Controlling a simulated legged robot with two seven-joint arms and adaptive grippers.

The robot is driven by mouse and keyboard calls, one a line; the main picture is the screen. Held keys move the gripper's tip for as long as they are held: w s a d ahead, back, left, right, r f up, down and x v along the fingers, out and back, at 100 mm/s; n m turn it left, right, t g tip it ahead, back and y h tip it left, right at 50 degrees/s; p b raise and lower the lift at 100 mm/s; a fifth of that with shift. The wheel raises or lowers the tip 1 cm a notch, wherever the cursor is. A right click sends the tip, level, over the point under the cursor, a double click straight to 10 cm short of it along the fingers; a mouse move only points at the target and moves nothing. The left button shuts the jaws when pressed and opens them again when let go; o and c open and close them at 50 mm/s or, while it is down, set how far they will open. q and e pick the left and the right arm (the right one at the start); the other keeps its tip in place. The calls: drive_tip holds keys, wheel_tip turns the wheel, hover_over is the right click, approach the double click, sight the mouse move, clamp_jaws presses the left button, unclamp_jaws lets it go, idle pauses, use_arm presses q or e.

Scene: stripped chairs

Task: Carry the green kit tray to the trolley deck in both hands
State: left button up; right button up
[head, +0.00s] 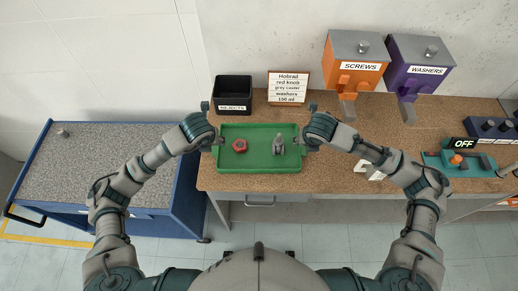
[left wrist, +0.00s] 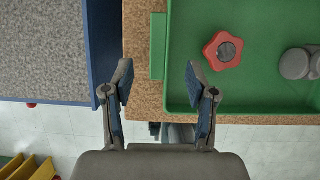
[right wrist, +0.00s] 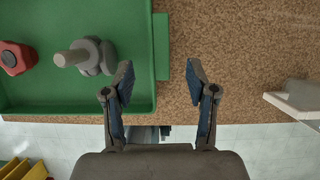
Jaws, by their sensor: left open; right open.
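The green kit tray (head: 258,165) lies on the brown workbench, with a red knob (head: 239,146) and a grey caster (head: 278,145) in it. My left gripper (left wrist: 158,82) is open at the tray's left end, its fingers apart on either side of the line of the left handle tab (left wrist: 158,46), which lies just beyond the fingertips. My right gripper (right wrist: 160,80) is open at the right end, with the right handle tab (right wrist: 162,47) just beyond its fingertips. Neither gripper touches the tray in the wrist views.
A black rejects bin (head: 233,95) and a sign card (head: 289,88) stand behind the tray. Orange screws (head: 354,75) and purple washers (head: 415,70) dispensers stand at the back right. A teal device (head: 455,165) sits at the right. A small grey object (head: 63,133) rests on the trolley's far edge.

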use_arm(q)
drive_tip(key=x, duration=0.7)
drive_tip(key=shift+w+f, duration=0.1)
drive_tip(key=shift+f, duration=0.1)
use_arm(e)
drive_tip(key=x, duration=0.7)
drive_tip(key=shift+w+f, duration=0.1)
drive_tip(key=shift+f, duration=0.1)
use_arm(q)
clamp_jaws()
use_arm(e)
clamp_jaws()
use_arm(q)
drive_tip(key=shift+r, duration=0.1)
use_arm(e)
drive_tip(key=shift+r, duration=0.1)
